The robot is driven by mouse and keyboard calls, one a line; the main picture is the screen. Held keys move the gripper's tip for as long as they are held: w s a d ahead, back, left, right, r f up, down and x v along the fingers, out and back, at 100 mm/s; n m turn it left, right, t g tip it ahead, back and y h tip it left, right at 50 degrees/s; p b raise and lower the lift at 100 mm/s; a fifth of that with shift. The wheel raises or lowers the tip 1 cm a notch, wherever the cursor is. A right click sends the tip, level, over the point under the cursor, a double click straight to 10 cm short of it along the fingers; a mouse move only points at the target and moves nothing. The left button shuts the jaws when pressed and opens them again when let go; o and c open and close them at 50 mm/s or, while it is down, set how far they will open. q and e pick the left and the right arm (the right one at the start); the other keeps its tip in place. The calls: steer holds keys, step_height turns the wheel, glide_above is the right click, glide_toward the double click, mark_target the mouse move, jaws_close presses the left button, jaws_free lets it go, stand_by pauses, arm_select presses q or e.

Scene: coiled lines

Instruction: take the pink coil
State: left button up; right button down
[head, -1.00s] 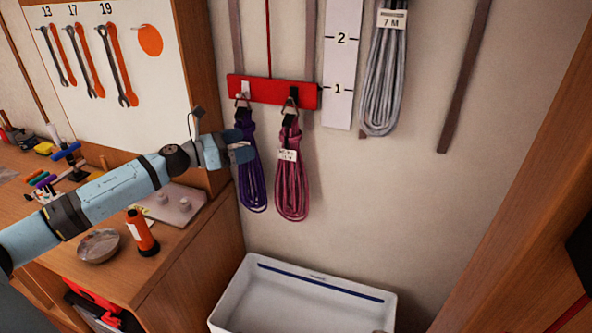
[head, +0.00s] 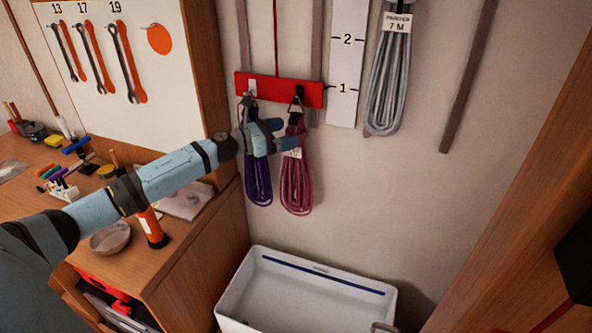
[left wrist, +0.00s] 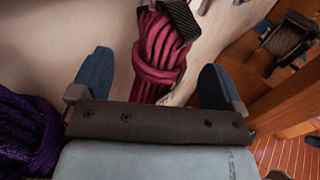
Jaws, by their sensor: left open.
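The pink coil (head: 297,188) hangs from a hook on the red rail (head: 300,92), with a white tag near its top. My left gripper (head: 284,134) is open in front of the upper part of the pink coil and hides some of it. In the left wrist view the pink coil (left wrist: 160,55) shows between and beyond the two spread fingers (left wrist: 157,75), with a dark strap at its top. Whether the fingers reach around it, I cannot tell. My right gripper is not in view.
A purple coil (head: 258,183) hangs just left of the pink one; it shows at the left wrist view's left edge (left wrist: 25,135). A grey coil (head: 390,80) hangs at upper right. A white bin (head: 250,300) stands below. A workbench (head: 205,235) is at left.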

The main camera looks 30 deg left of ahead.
mark_target(306, 128)
arm_select(q)
steer(key=p+x, duration=0.1)
steer(key=x, duration=0.3)
steer(key=shift+f, duration=0.1)
steer(key=c, duration=1.7)
jaws_close()
steer(key=shift+r, duration=0.2)
